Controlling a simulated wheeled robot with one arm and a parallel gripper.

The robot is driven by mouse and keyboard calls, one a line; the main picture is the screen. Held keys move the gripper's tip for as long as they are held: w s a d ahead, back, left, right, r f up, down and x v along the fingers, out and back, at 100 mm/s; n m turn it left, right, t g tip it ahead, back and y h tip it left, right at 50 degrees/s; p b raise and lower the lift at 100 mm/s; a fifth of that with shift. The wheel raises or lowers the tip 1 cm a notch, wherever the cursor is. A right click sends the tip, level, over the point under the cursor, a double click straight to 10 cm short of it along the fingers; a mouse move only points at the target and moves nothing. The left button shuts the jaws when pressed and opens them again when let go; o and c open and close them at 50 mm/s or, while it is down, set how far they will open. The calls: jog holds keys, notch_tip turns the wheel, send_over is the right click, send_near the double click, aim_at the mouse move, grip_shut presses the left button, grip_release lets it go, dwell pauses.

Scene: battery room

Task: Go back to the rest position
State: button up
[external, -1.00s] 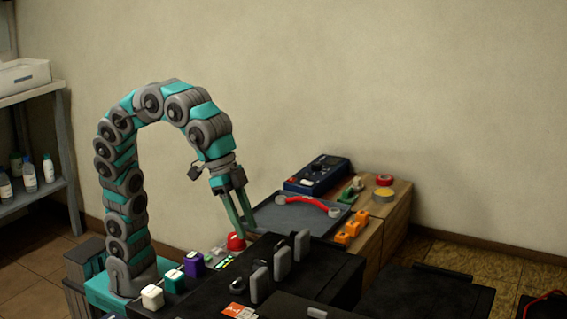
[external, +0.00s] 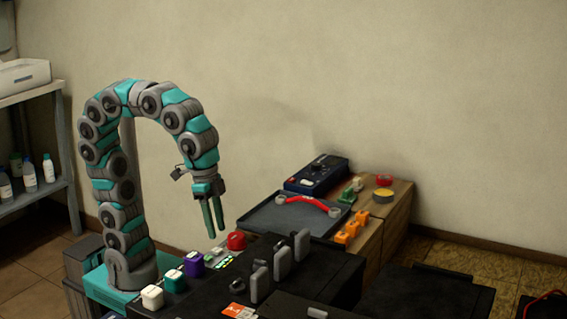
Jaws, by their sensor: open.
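My gripper (external: 213,219) hangs from the arched teal and grey arm and points down. Its two teal fingers are apart, with nothing seen between them. It is above the row of coloured blocks, just left of the red block (external: 236,240) and above the purple block (external: 194,262). It looks clear of them, though the exact height is hard to tell. The arm's base stands at the left end of the bench.
A grey tray (external: 262,220) holds a red strap with grey ends (external: 312,202). A dark blue meter (external: 318,174) is behind it. Orange clips (external: 347,232) and rolls of tape (external: 383,187) are at right. Upright grey pieces (external: 280,262) stand on the black case. White (external: 152,297) and teal (external: 174,280) blocks are near my base.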

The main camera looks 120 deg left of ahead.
jog(key=s+f+g+p, duration=0.1)
jog(key=s+f, duration=0.2)
jog(key=s, duration=0.4)
jog(key=s+a+f+g, duration=0.1)
jog(key=s+f, duration=0.3)
jog(key=s, duration=0.3)
jog(key=s+f+m+g+p, duration=0.1)
jog(key=s+f, duration=0.3)
jog(key=s, duration=0.3)
jog(key=shift+a+g+p, duration=0.3)
jog(key=shift+a+p, duration=0.05)
dwell(1.1)
